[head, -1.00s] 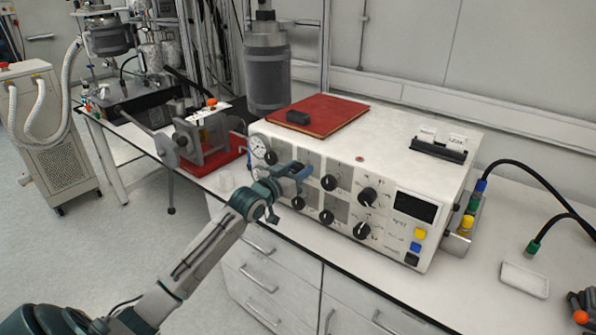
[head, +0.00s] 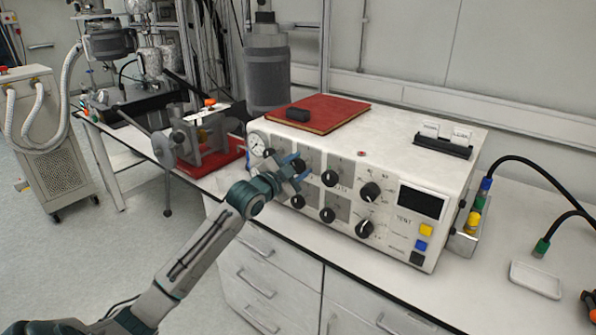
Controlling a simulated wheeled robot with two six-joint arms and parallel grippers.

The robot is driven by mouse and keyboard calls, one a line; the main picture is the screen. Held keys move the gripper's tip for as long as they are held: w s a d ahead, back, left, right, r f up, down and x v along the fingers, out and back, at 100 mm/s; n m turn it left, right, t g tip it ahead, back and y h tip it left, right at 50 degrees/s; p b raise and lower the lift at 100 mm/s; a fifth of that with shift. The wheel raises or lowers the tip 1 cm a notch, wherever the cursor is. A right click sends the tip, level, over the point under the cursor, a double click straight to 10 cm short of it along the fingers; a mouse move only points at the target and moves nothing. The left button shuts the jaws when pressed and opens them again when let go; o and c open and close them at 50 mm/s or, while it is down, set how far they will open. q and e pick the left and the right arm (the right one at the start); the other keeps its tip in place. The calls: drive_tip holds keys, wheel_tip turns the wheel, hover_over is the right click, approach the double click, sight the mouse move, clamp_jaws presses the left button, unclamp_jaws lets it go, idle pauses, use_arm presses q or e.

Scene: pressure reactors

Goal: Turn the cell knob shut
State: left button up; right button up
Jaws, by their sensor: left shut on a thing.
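The white control box (head: 440,170) stands on the bench with two rows of black knobs on its front. My left gripper (head: 298,171) is at the upper-row knob (head: 299,164) nearest the gauge, its blue-grey fingers closed around it. The fingers and wrist hide most of this knob, so its pointer and label cannot be read. Other knobs, such as the upper middle one (head: 329,178) and the lower right one (head: 364,229), are untouched. The lettering is too small to tell which is the cell knob. My right gripper is not in view.
A round gauge (head: 257,144) sits left of the held knob. A red folder (head: 322,113) lies on the box. Colored connectors with black cables (head: 540,247) and a white tray (head: 535,279) are at the right. Drawers (head: 265,260) are below the bench.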

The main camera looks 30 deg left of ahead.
use_arm(q)
drive_tip(key=m+b, duration=0.1)
drive_tip(key=m, duration=0.2)
drive_tip(key=shift+m, duration=1.1)
drive_tip(key=shift+m+b, duration=0.45)
drive_tip(key=shift+m, duration=0.55)
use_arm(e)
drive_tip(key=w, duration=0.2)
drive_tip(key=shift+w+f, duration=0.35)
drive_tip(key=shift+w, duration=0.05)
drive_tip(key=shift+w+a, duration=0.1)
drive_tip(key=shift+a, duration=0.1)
use_arm(q)
drive_tip(key=o, duration=0.9)
drive_tip(key=shift+o, duration=0.3)
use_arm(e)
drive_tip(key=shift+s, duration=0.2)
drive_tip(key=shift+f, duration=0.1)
